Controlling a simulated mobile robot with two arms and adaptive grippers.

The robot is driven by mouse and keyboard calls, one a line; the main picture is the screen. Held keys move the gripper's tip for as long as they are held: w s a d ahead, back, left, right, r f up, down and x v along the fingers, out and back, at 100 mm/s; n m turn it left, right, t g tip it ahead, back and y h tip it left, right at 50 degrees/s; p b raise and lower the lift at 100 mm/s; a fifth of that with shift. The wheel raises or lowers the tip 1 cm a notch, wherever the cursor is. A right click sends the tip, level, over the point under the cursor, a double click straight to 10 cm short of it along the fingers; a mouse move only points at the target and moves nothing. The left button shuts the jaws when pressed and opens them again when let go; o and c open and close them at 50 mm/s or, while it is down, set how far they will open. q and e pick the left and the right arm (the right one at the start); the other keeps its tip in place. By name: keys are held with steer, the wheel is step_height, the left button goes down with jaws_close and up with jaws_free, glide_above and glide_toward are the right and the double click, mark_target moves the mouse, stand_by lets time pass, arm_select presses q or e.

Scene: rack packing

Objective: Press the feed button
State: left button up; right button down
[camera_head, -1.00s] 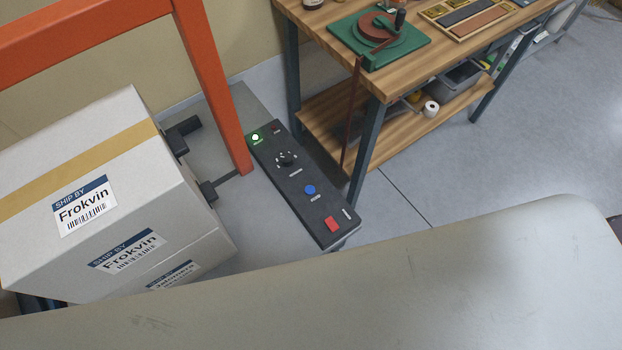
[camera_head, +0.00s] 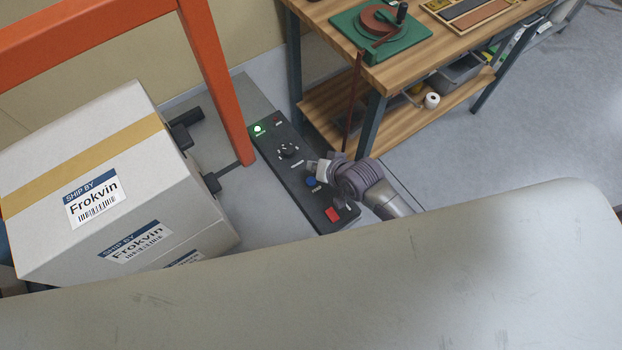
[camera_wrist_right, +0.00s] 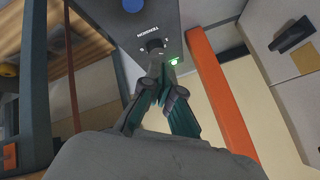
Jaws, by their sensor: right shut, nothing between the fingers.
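The dark control panel (camera_head: 270,146) stands between the orange post and the workbench. It carries a lit green button (camera_head: 257,128), a black knob (camera_head: 288,149), a blue button (camera_head: 312,181) and a red button (camera_head: 332,214). The button labels are too small to read in the head view. My right gripper (camera_head: 322,167) is over the panel, close beside the blue button. In the right wrist view its fingers (camera_wrist_right: 158,66) are together and empty, in front of the knob. The blue button (camera_wrist_right: 132,5) is cut off at the top edge there. My left gripper is not seen.
The orange post (camera_head: 217,80) and stacked white boxes (camera_head: 100,170) are left of the panel. The wooden workbench (camera_head: 325,22) with a lower shelf stands to the right. A large pale surface (camera_head: 300,290) fills the foreground. Open floor (camera_head: 530,110) lies at the right.

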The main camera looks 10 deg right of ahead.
steer(key=shift+w+f+m+t, duration=0.15)
steer(key=shift+w+f+m, duration=0.05)
steer(key=shift+w, duration=0.3)
steer(key=shift+w+f+m+t, duration=0.15)
steer(key=shift+w+m, duration=0.05)
steer(key=shift+w, duration=0.3)
steer(key=shift+f, duration=0.15)
steer(key=b, duration=0.8)
glide_above(313, 182)
step_height(313, 182, down, 7)
steer(key=shift+r, duration=0.1)
steer(key=shift+f, duration=0.85)
steer(key=shift+f, duration=0.15)
steer(key=shift+f, duration=0.3)
